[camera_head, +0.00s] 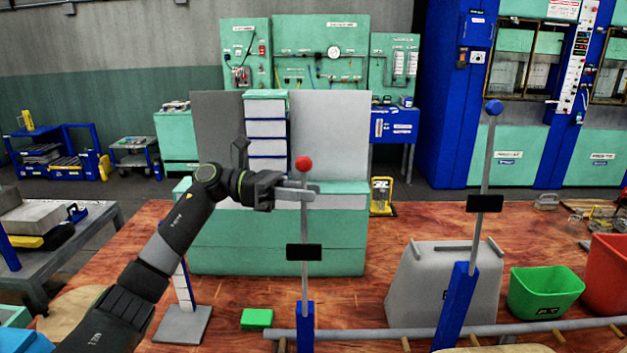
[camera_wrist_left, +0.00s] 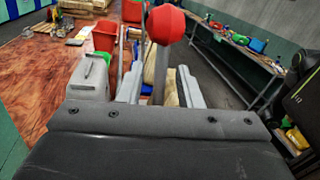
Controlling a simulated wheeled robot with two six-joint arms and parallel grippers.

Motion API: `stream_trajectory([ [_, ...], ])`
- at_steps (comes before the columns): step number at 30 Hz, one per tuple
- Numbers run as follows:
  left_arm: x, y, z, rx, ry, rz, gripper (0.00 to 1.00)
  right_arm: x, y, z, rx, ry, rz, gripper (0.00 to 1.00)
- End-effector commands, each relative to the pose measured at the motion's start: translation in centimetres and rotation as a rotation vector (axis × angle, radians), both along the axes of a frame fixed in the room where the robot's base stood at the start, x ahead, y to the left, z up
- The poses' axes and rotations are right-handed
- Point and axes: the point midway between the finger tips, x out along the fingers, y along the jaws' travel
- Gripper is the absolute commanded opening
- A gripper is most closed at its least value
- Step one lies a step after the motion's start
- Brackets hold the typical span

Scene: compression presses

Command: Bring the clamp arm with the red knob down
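The clamp arm (camera_head: 304,222) with the red knob (camera_head: 304,163) stands upright on a blue post (camera_head: 305,330), with a black plate partway up its rod. My left gripper (camera_head: 308,190) is at the rod just below the red knob. In the left wrist view, the red knob (camera_wrist_left: 165,25) is above and beyond the fingers. The rod (camera_wrist_left: 160,78) passes between the two fingers, with gaps visible on both sides, so the gripper is open around it. My right gripper is not in view.
A second arm (camera_head: 482,165) with a blue knob (camera_head: 494,107) stands on the right, leaning slightly. A grey block (camera_head: 415,300), a green bin (camera_head: 545,293) and a red bin (camera_head: 607,275) are there too. A green block (camera_head: 257,319) lies on the wooden surface left of the post.

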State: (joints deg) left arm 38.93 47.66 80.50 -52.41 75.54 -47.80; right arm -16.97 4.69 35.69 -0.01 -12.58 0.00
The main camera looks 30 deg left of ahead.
Motion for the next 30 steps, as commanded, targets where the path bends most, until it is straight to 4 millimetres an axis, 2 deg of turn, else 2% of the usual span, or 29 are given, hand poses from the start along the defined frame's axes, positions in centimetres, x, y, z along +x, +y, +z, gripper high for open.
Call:
stream_trajectory([
  [1,0.1,-0.7,0.3,-0.003,0.0,-0.003,0.32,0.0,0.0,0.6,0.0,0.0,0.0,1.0],
  [6,0.5,-1.8,0.1,0.0,0.0,-0.001,0.32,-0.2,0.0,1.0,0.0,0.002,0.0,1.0],
  [15,0.5,-2.0,-0.1,0.0,0.0,0.0,0.32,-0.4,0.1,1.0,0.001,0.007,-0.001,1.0],
  [23,0.5,-2.0,-0.1,0.0,0.0,0.0,0.0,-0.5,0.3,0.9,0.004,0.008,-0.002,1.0],
  [30,0.5,-2.0,0.0,0.0,0.0,0.001,0.0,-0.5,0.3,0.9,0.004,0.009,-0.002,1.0],
])
